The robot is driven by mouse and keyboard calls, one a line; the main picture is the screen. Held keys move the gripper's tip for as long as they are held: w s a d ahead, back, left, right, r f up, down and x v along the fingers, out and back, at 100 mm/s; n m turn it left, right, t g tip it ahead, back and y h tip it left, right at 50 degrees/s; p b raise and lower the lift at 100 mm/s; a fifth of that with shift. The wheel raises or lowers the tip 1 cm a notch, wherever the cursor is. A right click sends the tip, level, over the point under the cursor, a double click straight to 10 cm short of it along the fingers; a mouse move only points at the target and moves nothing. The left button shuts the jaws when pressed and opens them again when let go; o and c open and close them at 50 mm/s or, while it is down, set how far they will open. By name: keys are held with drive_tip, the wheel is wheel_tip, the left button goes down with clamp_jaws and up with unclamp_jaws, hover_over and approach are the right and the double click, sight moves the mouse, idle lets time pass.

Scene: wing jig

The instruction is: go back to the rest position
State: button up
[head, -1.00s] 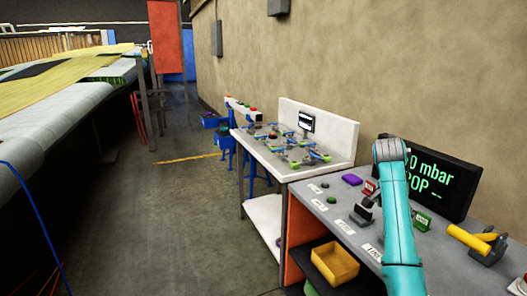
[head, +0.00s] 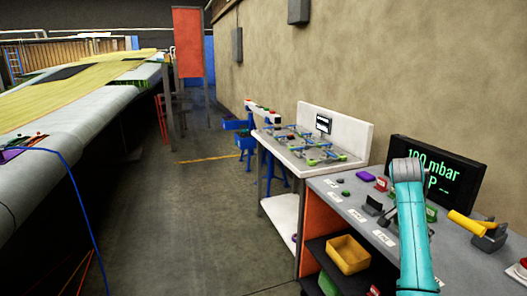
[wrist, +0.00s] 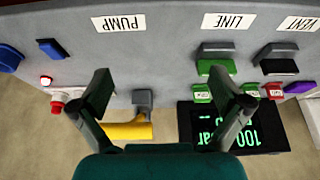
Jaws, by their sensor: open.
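My gripper (wrist: 158,88) is open in the wrist view, its two dark fingers wide apart with nothing between them. It is over the grey control bench (wrist: 170,60), whose labels PUMP (wrist: 118,23), LINE (wrist: 226,20) and VENT (wrist: 298,24) appear upside down. A yellow-handled lever (wrist: 125,131) lies below the fingers in that picture, apart from them as far as I can tell. In the head view my teal arm stands in front of the bench (head: 445,252) and partly covers the black display (head: 465,185). The gripper itself is not clear there.
A white workbench (head: 350,140) with blue and green fixtures stands beyond the control bench. A yellow bin (head: 347,254) sits on the shelf below. The long wing (head: 75,118) fills the left side, with a blue cable (head: 85,210) hanging. The floor aisle (head: 195,225) between is clear.

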drive_tip(key=s+a+f+n+t, duration=0.1)
drive_tip(key=s+a+f, duration=0.1)
drive_tip(key=f, duration=0.6)
drive_tip(key=s+a+f+n+t, duration=0.1)
drive_tip(key=s+a+f+n, duration=0.1)
drive_tip(key=f, duration=0.6)
drive_tip(key=s+a+f+n+t, duration=0.1)
drive_tip(key=s+a+f, duration=0.15)
drive_tip(key=f, duration=0.55)
drive_tip(key=s+a+f+n+t+y, duration=0.1)
drive_tip(key=s+a+f+n+t, duration=0.1)
drive_tip(key=s+a+f, duration=0.45)
drive_tip(key=s+a+f+n+t, duration=0.25)
drive_tip(key=s+f, duration=0.45)
drive_tip(key=s, duration=0.4)
drive_tip(key=s+a+r+n+t+y, duration=0.15)
drive_tip(key=s+a, duration=0.25)
drive_tip(key=s, duration=0.6)
drive_tip(key=s+a+r+n+t+y, duration=0.1)
drive_tip(key=s+a+r, duration=0.15)
drive_tip(key=s, duration=0.85)
drive_tip(key=s+a+r+n+t, duration=0.2)
drive_tip(key=s+a+r+t, duration=0.1)
drive_tip(key=s+r, duration=1.3)
drive_tip(key=shift+s+a+r+n+y, duration=0.15)
drive_tip(key=shift+r+n+y, duration=0.25)
drive_tip(key=shift+r, duration=0.5)
